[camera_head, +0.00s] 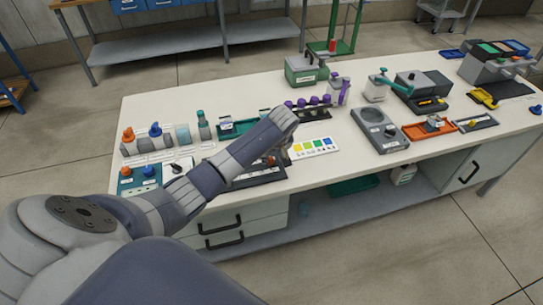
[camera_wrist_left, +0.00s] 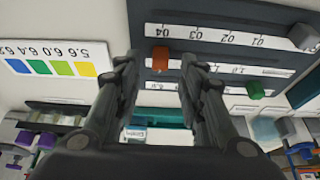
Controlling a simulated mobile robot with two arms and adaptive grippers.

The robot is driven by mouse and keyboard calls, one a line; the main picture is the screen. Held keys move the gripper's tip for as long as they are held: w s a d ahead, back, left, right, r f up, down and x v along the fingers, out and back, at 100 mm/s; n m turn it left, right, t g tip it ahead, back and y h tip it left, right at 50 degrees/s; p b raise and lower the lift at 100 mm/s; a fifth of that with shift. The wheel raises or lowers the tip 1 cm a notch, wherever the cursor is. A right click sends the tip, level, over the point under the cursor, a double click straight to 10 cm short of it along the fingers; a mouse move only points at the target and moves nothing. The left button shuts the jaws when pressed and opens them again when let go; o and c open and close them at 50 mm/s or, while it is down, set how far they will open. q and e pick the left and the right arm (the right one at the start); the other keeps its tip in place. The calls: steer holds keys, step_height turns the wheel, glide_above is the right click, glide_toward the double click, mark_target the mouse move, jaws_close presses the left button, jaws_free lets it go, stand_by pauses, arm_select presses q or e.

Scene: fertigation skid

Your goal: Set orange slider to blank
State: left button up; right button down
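The dark slider panel (camera_head: 258,180) lies near the front edge of the bench, partly covered by my left arm. It fills the top of the left wrist view (camera_wrist_left: 210,25), with white scale strips appearing upside down. The orange slider (camera_wrist_left: 160,60) is a small block at one end of the middle strip. My left gripper (camera_wrist_left: 160,72) is open, with one finger on each side of the orange slider; whether they touch it I cannot tell. A green slider (camera_wrist_left: 255,90) and a grey slider (camera_wrist_left: 303,37) sit farther right. I cannot read a blank mark.
A colour chart (camera_head: 314,146) lies just right of the panel and also shows in the wrist view (camera_wrist_left: 48,62). Bottles (camera_head: 156,135) and a knob box (camera_head: 178,168) stand to the left.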

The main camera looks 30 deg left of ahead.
mark_target(271, 160)
arm_select(q)
steer(key=shift+x, duration=1.4)
jaws_close()
